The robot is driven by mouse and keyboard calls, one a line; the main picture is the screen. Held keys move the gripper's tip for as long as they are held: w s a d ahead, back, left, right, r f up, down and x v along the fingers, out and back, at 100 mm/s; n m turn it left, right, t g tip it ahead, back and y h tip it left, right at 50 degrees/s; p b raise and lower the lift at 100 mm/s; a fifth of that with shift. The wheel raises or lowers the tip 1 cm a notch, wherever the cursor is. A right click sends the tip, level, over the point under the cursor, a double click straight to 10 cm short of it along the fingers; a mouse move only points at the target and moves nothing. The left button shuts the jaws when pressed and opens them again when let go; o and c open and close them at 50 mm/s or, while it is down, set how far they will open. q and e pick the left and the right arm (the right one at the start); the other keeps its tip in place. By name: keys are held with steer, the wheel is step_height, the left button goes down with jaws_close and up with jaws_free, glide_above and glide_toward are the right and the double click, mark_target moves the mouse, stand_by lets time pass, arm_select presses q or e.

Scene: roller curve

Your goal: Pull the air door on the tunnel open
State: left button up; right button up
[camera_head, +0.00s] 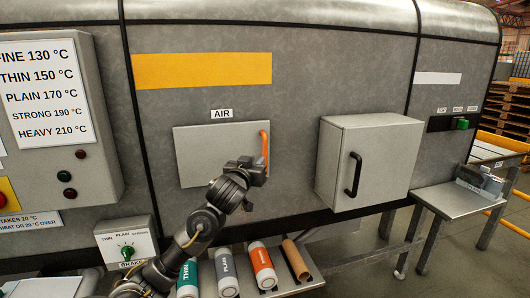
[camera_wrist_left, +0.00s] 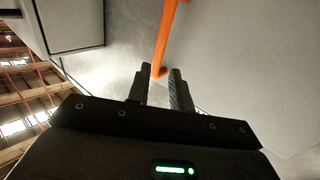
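The air door (camera_head: 205,150) is a grey flat panel under the AIR label (camera_head: 221,113) on the tunnel's side. It looks shut, flush with the wall. Its orange upright bar handle (camera_head: 265,148) is at its right edge. My left gripper (camera_head: 255,170) is in front of the door's lower right part and hides some of it. In the left wrist view, the two dark fingers (camera_wrist_left: 159,82) are apart, and the lower end of the orange handle (camera_wrist_left: 164,40) shows between or just beyond their tips. I cannot tell whether they touch it. My right gripper is not in view.
A grey box with a black handle (camera_head: 353,174) juts from the wall right of the door. Several labelled rollers, one orange (camera_head: 262,266), lie on a shelf below. A control box (camera_head: 60,115) is at left and a metal table (camera_head: 465,200) at right.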

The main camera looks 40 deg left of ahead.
mark_target(264, 152)
arm_select(q)
steer(key=p+x, duration=0.2)
steer(key=x, duration=0.6)
steer(key=shift+w+a, duration=0.1)
steer(key=shift+w, duration=0.15)
steer(key=shift+w+a, duration=0.15)
steer(key=shift+w, duration=0.25)
jaws_close()
